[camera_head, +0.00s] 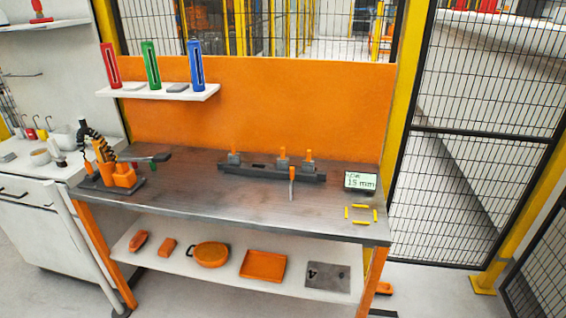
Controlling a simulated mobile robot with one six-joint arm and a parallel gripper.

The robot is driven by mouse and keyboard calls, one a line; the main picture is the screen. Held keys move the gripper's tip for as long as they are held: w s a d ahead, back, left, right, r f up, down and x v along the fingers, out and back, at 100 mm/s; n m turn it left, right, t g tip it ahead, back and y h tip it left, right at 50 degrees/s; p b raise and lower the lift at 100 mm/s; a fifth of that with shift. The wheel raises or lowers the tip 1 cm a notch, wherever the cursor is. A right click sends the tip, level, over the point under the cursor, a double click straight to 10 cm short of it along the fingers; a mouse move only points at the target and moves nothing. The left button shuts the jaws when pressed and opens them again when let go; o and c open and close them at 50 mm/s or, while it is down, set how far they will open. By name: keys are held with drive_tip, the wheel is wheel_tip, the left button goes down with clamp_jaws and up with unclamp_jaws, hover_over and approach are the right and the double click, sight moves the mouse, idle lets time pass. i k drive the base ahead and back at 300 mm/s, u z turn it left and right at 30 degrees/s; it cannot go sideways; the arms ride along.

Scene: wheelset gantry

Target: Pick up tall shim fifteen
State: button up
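Three tall slotted pieces stand upright on the white wall shelf: a red one (109,65), a green one (150,65) and a blue one (196,65). They look like tall shims, but no number can be read on them, so I cannot tell which is fifteen. Flat grey pieces lie between them, one (132,86) by the red and one (178,87) by the green. A small display (360,181) on the bench's right side reads "15 mm" under a smaller, unclear line. My gripper is not in view.
The wall shelf (140,93) hangs above the grey bench (220,195). A dark bar fixture (270,173) with orange pegs sits at the bench's back. A tool holder (122,176) is at left; yellow marks (361,222) frame a bare spot at right. The bench's front middle is clear.

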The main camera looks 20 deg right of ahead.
sight(308, 165)
drive_tip(key=u, duration=0.45)
drive_tip(key=i, duration=1.05)
drive_tip(key=u, duration=0.45)
